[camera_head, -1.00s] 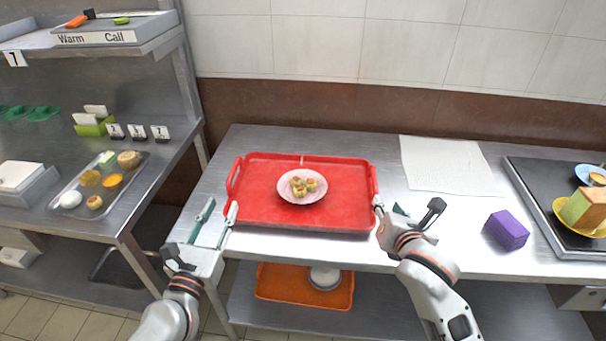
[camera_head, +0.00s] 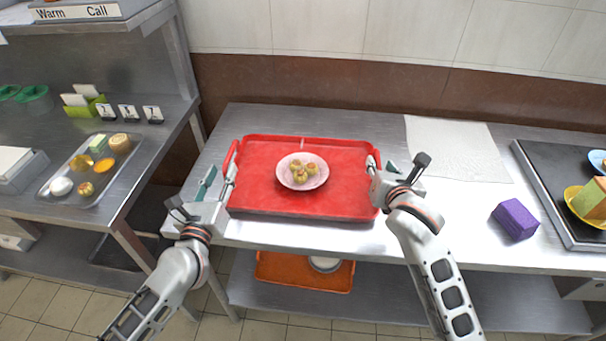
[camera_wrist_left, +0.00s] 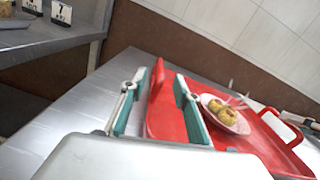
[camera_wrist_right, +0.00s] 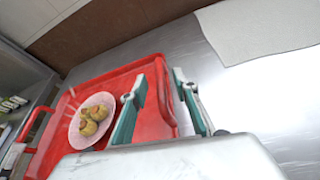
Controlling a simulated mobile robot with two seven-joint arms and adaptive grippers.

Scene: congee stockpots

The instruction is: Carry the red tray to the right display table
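The red tray (camera_head: 262,198) lies flat on the steel table and carries a pink plate (camera_head: 302,171) with several small yellow pastries. My left gripper (camera_head: 221,184) is at the tray's left side; in the left wrist view its open fingers (camera_wrist_left: 157,98) are on either side of the tray's left handle (camera_wrist_left: 157,76), with a gap. My right gripper (camera_head: 381,171) is at the tray's right side; in the right wrist view its open fingers (camera_wrist_right: 160,97) are on either side of the right rim and handle. Whether any finger touches the tray is hard to tell.
A white cloth (camera_head: 455,150) and a purple block (camera_head: 515,219) lie right of the tray. A dark board (camera_head: 548,178) with dishes is at the far right. An orange tray (camera_head: 305,271) sits on the lower shelf. A steel shelf unit (camera_head: 165,150) with food stands left.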

